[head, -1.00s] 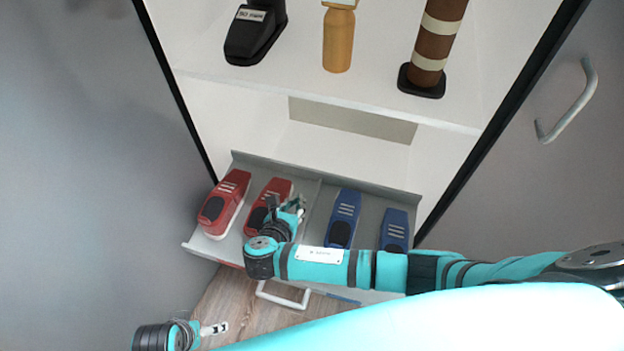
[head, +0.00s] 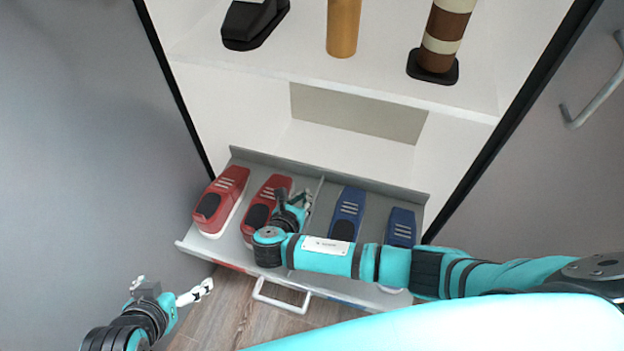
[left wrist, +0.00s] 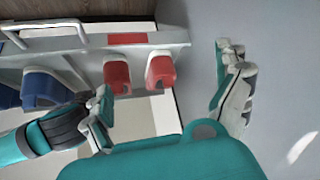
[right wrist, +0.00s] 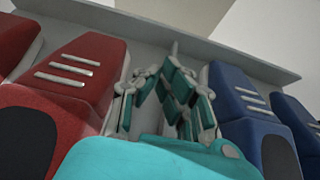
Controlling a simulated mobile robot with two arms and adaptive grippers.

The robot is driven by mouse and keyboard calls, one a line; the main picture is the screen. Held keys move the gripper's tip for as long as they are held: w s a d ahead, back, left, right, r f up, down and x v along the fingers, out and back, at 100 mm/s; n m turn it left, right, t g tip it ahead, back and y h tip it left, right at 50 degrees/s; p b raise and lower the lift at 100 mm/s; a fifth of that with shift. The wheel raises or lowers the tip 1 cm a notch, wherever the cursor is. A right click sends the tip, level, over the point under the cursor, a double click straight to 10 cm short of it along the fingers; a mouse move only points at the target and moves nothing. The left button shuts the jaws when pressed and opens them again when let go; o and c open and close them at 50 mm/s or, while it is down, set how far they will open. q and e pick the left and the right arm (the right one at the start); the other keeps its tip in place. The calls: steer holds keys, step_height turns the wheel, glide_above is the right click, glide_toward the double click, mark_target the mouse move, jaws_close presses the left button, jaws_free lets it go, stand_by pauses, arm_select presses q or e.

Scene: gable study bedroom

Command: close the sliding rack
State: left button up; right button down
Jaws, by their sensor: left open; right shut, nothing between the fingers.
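The sliding rack (head: 186,243) is a grey tray pulled out from the bottom of a white cabinet. It holds a pair of red shoes (head: 221,197) on the left and a pair of blue shoes (head: 348,212) on the right, with a thin divider between. A white bar handle (head: 282,301) is on its front. My right gripper (head: 299,203) is shut and empty, over the tray by the divider, between the inner red and blue shoes; the right wrist view shows its closed fingers (right wrist: 174,95). My left gripper (head: 172,290) is open and empty, left of the handle, in front of the rack.
A cabinet shelf (head: 300,75) above holds a black item (head: 254,22), an orange cylinder (head: 343,28) and a brown-and-cream striped column (head: 440,40). A grey wall (head: 90,150) is close on the left. Wood floor (head: 225,305) shows below the rack.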

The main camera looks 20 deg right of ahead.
mark_target(316, 172)
steer(key=b+x, duration=0.2)
steer(key=x, duration=0.3)
steer(key=shift+w+d+f, duration=0.2)
steer(key=shift+w+f, duration=0.05)
steer(key=w+d+b, duration=0.1)
steer(key=w+d, duration=0.1)
steer(key=w, duration=0.1)
steer(key=shift+b, duration=0.4)
arm_select(q)
steer(key=w+d+r+t+h, duration=0.1)
steer(key=w+d+r+t, duration=0.1)
steer(key=w+r+t, duration=0.2)
steer(key=w+d+r+t+h, duration=0.2)
steer(key=w+r+t, duration=0.3)
steer(key=r, duration=0.6)
steer(key=shift+w+d+m+t, duration=0.15)
steer(key=shift+d+m+t, duration=0.2)
steer(key=shift+t, duration=0.55)
arm_select(e)
steer(key=shift+w+d, duration=0.2)
steer(key=shift+w, duration=0.1)
